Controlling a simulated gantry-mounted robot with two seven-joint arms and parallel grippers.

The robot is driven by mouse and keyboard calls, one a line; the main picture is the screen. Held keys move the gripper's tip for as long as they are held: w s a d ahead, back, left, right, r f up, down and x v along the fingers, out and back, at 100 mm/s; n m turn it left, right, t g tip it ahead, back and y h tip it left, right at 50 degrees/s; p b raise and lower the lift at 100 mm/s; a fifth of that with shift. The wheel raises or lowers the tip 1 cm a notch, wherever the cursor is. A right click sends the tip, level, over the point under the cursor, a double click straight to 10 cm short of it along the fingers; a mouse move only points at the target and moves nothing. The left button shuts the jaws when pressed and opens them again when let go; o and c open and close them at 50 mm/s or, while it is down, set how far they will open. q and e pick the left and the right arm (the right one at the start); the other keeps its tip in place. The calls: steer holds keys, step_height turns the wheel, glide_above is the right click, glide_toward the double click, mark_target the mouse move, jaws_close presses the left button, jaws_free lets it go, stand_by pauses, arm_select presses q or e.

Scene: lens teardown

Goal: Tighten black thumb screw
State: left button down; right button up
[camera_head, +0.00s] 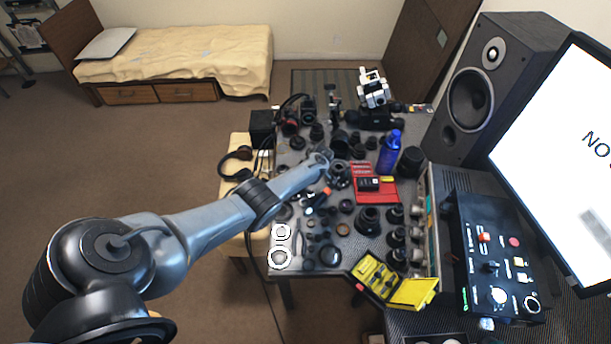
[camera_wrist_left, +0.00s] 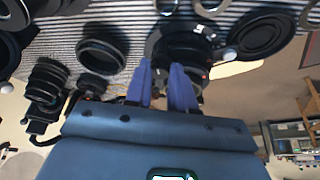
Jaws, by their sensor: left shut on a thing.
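My left arm reaches in from the left in the head view, and its left gripper (camera_head: 328,168) is low over the crowded middle of the table. In the left wrist view the two blue fingers of the left gripper (camera_wrist_left: 162,88) point at a dark round lens assembly (camera_wrist_left: 187,48) and are shut on a small dark part at its edge. The fingers stand close together and hide most of that part. I cannot make out the black thumb screw as a separate shape in either view. My right gripper is not in view.
Several loose lens parts and rings crowd the table (camera_head: 312,222). A red case (camera_head: 377,194), a blue bottle (camera_head: 389,153) and an open yellow box (camera_head: 412,292) stand to the right of the gripper. A speaker (camera_head: 487,88) and a monitor (camera_head: 560,140) bound the right side.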

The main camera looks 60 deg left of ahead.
arm_select(q)
steer(key=c, duration=0.9)
jaws_free()
steer(key=shift+c, duration=0.2)
